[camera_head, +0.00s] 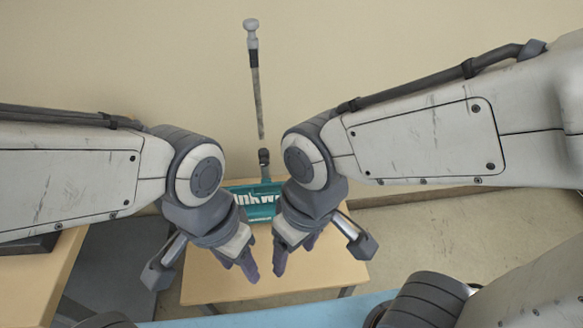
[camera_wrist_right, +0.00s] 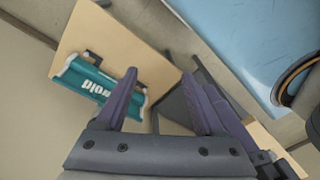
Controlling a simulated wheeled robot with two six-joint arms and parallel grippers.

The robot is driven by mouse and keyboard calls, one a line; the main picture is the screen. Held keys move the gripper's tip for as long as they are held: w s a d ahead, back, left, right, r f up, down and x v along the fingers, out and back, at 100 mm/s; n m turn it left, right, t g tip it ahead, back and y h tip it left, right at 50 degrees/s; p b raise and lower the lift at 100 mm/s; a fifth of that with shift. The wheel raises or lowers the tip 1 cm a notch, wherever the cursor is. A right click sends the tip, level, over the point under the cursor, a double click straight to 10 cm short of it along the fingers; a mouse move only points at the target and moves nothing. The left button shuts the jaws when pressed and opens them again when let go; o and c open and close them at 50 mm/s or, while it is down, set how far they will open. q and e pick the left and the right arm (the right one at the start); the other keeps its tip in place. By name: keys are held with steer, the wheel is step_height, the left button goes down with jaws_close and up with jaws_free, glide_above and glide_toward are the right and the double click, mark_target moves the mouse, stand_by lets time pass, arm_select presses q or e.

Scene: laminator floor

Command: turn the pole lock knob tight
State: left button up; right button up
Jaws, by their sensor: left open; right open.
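A thin pole (camera_head: 256,85) with a pale grey top stands upright against the wall in the head view. Below it is a small dark knob-like piece (camera_head: 264,157) on a short stem, just behind a teal object with white lettering (camera_head: 240,191); I cannot tell for sure that it is the lock knob. My left gripper (camera_head: 248,266) is open and empty over the table, in front of the teal object. My right gripper (camera_head: 281,260) is open beside it. In the right wrist view its purple fingers (camera_wrist_right: 162,92) are apart with nothing between them.
A light wooden table (camera_head: 210,285) lies under both grippers; it also shows in the right wrist view (camera_wrist_right: 110,38) with the teal object (camera_wrist_right: 88,82). A wooden top (camera_head: 50,285) with a dark item stands at left. A blue surface (camera_head: 300,305) runs along the front.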

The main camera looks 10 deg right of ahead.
steer(key=w+a+f+m+t+y+b, duration=0.1)
steer(key=w+a+f+t+b, duration=0.15)
steer(key=w+f+b, duration=0.3)
steer(key=w+a+f+t+y+b, duration=0.1)
steer(key=w+a+f+b, duration=0.3)
steer(key=w+f, duration=0.15)
steer(key=m+t+h+b, duration=0.5)
steer(key=t+b, duration=0.9)
steer(key=b, duration=0.9)
glide_toward(264, 164)
steer(key=shift+m+y, duration=0.6)
steer(key=shift+y, duration=0.1)
steer(key=w, duration=0.2)
steer(key=w+b, duration=0.1)
steer(key=w, duration=0.2)
steer(key=w+d, duration=0.1)
steer(key=w, duration=0.2)
steer(key=shift+w+d+b, duration=0.1)
steer(key=shift+w+b, duration=0.05)
steer(key=shift+b, duration=0.15)
jaws_close()
